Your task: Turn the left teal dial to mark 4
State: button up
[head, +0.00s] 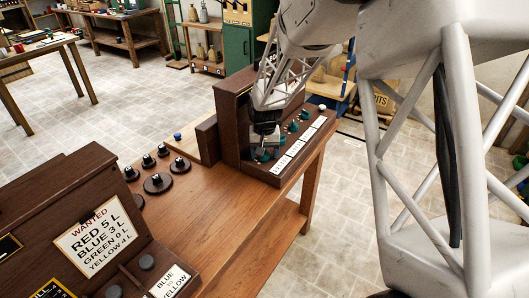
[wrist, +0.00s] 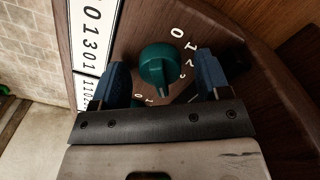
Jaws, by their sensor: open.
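A teal dial (wrist: 157,68) with a raised grip bar sits on the dark wooden panel, with white numbers in a ring around it. In the wrist view 0 and 1 show at its upper right; other marks are partly hidden, and I cannot tell which one the dial points to. My gripper (wrist: 160,60) is open, its two blue fingers one on each side of the dial with visible gaps. In the head view my gripper (head: 264,138) is over the near left end of the console (head: 231,125), partly covering a teal dial (head: 264,156) there.
More teal dials (head: 293,126) run along the console beside white number strips (head: 297,147). Several black knobs (head: 158,183) stand on the wooden bench (head: 215,205). A "WANTED" card (head: 93,236) reads RED 5 L, BLUE 3 L, GREEN 0 L, YELLOW 4 L. The bench's middle is clear.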

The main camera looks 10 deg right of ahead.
jog(key=shift+r, duration=0.15)
jog(key=shift+r, duration=3.75)
jog(key=shift+s+r, duration=0.1)
jog(key=shift+s+r, duration=0.2)
jog(key=s+d+r+t, duration=0.1)
jog(key=s+r, duration=0.3)
jog(key=s, duration=0.8)
jog(key=s+d+r+n, duration=0.1)
jog(key=s+r, duration=0.3)
jog(key=s, duration=0.9)
jog(key=s+d+r+t, duration=0.1)
jog(key=s+r, duration=0.3)
jog(key=s, duration=0.8)
jog(key=shift+s+n+t, duration=0.3)
